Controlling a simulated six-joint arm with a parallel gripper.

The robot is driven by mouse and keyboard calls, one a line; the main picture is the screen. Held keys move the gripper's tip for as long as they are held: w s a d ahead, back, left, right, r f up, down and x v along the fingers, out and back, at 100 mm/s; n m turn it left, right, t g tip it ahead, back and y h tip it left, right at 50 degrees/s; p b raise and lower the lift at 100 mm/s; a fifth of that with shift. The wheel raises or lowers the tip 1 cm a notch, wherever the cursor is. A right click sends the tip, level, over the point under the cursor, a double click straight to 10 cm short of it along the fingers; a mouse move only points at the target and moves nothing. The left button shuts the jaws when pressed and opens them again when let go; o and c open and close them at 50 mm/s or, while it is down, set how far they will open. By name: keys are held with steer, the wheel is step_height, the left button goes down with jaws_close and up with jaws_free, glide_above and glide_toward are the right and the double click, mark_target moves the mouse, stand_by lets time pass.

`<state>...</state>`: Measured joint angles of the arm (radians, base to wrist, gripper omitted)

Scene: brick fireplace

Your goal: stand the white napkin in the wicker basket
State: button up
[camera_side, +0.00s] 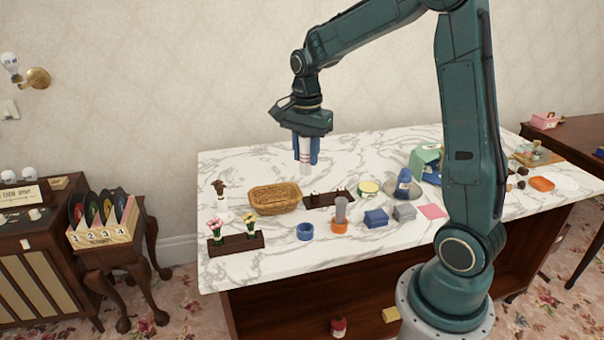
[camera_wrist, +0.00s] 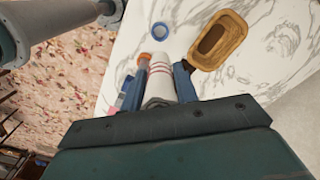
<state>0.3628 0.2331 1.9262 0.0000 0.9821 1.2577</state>
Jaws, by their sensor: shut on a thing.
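The white napkin (camera_side: 305,152) is rolled up, with red stripes around it, and hangs upright in my gripper (camera_side: 306,150) above the back of the marble table. In the wrist view the napkin (camera_wrist: 160,76) sits between the two blue fingers of my gripper (camera_wrist: 163,80), which are shut on it. The wicker basket (camera_side: 275,198) is an oval tan basket on the table, lower and to the left of my gripper in the side view. The basket (camera_wrist: 236,42) shows at the upper right in the wrist view, apart from the napkin, and its inside looks empty.
A dark tray (camera_side: 328,199) with small items lies right of the basket. A blue ring (camera_side: 305,232), an orange-based holder (camera_side: 339,226) and a dark flower stand (camera_side: 236,246) are in front. Bare marble (camera_side: 240,170) lies behind the basket.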

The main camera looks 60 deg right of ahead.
steer(key=shift+w, duration=0.1)
steer(key=w+d+m, duration=0.1)
steer(key=w+m, duration=0.1)
steer(key=w, duration=0.6)
steer(key=w+d+r+m, duration=0.1)
steer(key=w+d+m, duration=0.1)
steer(key=w, duration=0.6)
steer(key=shift+d, duration=0.25)
step_height(320, 180, down, 16)
steer(key=shift+r, duration=0.15)
steer(key=shift+f, duration=2.1)
steer(key=shift+f, duration=0.15)
steer(key=o, duration=0.7)
